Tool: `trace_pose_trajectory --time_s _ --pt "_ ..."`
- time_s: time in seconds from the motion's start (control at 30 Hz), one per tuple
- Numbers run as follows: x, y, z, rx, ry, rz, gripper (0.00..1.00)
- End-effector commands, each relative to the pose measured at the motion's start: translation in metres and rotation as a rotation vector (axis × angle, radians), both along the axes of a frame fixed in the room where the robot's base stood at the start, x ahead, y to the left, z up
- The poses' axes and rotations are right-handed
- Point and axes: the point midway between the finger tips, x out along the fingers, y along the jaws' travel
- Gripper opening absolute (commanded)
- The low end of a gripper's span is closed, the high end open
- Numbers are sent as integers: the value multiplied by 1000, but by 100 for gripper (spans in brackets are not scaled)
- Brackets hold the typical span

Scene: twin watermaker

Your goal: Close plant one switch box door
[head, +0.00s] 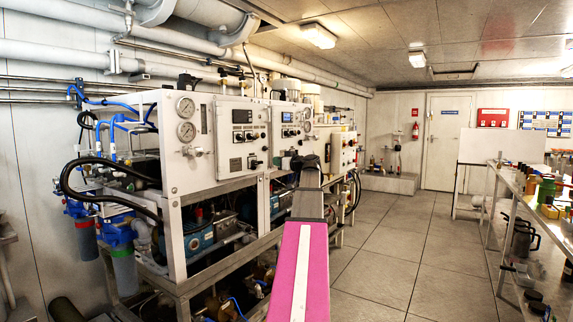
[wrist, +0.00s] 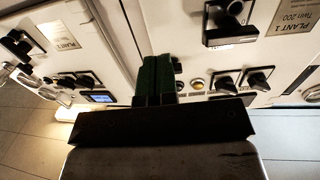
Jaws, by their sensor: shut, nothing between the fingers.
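The plant one switch box door (wrist: 195,55) is a pale panel in the wrist view, with a black rotary switch, dark knobs, an amber button and a "PLANT 1" label. In the head view my gripper (head: 304,161) is a small dark shape in front of the panels. How far the door stands open is not clear.
A pale control panel (wrist: 75,45) with a small blue display lies left of the fingers, across a dark seam. The watermaker frame (head: 175,215) with gauges and hoses fills the left. The tiled floor (head: 410,245) is clear. A shelf of bottles (head: 520,205) stands right.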

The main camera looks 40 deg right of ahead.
Motion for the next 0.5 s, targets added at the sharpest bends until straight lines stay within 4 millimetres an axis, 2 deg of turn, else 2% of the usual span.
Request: trace_pose_trajectory --time_s 0.03,0.2,0.5 --pt "11 2 0 0 1 2 0" --pt "34 8 0 1 1 -1 0" --pt "50 13 -1 1 0 -3 0"
